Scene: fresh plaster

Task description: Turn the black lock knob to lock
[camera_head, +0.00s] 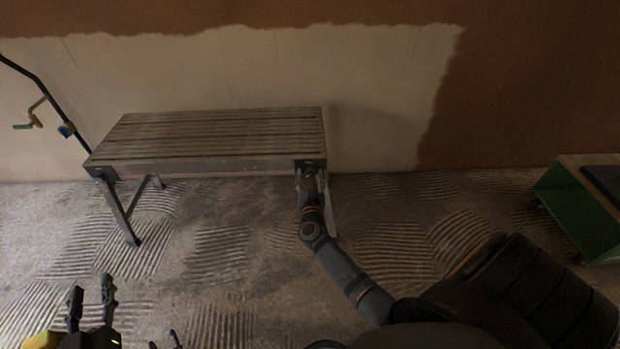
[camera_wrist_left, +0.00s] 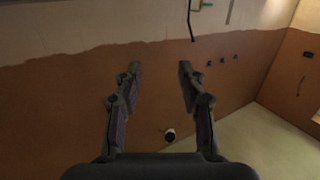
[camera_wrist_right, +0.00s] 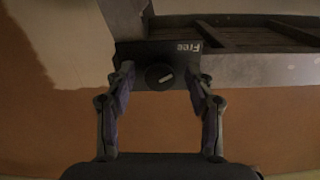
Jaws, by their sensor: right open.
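The black lock knob (camera_wrist_right: 158,77) sits on a dark plate at the corner of a slatted bench (camera_head: 220,120). It has a pale pointer line slanting slightly up to the right. The white word "Free" (camera_wrist_right: 188,47) shows above and right of it in the right wrist view. My right gripper (camera_wrist_right: 160,70) is open, one finger each side of the knob, with a gap on both sides. In the head view my right gripper (camera_head: 310,176) is at the bench's front right corner and the knob is hidden. My left gripper (camera_head: 92,284) is open and empty, low at the left.
The bench stands against a partly plastered wall (camera_head: 240,65) on a ridged floor (camera_head: 220,250). A green cabinet (camera_head: 575,212) is at the right. A black pole (camera_head: 45,88) with small fittings leans at the left. The floor around my left gripper is clear.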

